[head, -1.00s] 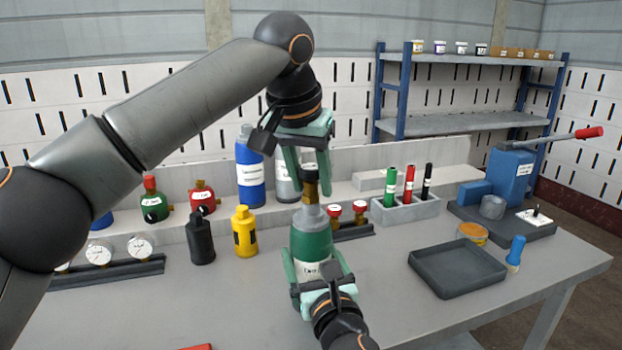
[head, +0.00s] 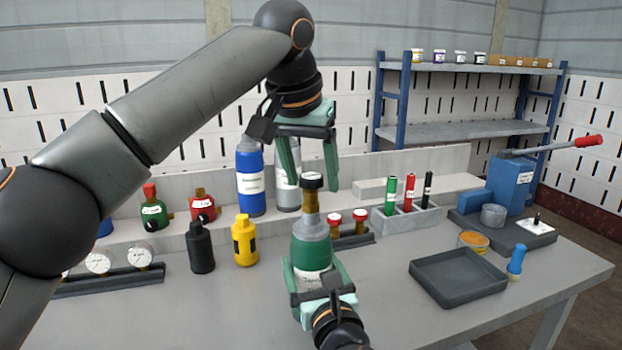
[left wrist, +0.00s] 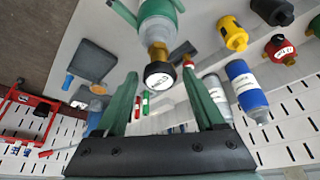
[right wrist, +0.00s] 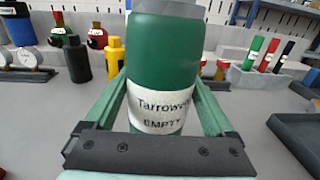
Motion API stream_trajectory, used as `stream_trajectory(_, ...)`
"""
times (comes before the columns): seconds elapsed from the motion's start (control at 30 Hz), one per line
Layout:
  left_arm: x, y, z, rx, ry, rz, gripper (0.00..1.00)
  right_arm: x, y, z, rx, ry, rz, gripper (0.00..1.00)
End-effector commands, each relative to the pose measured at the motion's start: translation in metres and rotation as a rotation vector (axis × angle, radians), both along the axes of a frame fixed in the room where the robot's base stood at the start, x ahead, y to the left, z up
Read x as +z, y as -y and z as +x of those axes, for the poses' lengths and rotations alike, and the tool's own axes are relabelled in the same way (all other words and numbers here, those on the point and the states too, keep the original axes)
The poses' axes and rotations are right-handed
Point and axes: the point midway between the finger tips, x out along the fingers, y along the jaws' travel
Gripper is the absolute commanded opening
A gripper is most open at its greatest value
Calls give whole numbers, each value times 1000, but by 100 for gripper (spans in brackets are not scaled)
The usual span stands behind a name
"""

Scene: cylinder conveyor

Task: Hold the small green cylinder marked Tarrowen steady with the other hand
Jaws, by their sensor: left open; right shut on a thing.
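The green cylinder marked Tarrowen (head: 311,247) stands upright near the middle of the bench, with a grey shoulder, a brass valve (head: 311,203) and a dark cap. In the right wrist view its label (right wrist: 160,112) reads "Tarrowen EMPTY". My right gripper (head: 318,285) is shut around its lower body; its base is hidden. My left gripper (head: 310,170) is open and empty above the valve, fingers pointing down. In the left wrist view the cap (left wrist: 158,74) shows white marking and lies beyond the open fingers, apart from them.
A blue cylinder (head: 250,180) and a grey one (head: 287,190) stand behind on a ledge. Yellow (head: 244,240) and black (head: 200,247) small cylinders stand to the left. A dark tray (head: 458,276) and a marker holder (head: 405,217) are at right. Bare bench lies in front.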

Motion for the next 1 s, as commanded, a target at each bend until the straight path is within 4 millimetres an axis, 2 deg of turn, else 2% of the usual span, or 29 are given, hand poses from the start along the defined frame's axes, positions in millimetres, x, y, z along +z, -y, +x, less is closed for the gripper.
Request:
stream_trajectory(0.33, -3, 0, 0, 0, -2, 1, 71, -1, 0, 0, 0, -2, 0, 22)
stream_trajectory(0.7, -24, 0, 0, 0, -1, 0, 71, -1, 0, 0, 0, -1, 0, 22)
stream_trajectory(1.0, -25, 0, 0, 1, 0, 0, 71, -1, 0, 0, 0, -1, 0, 22)
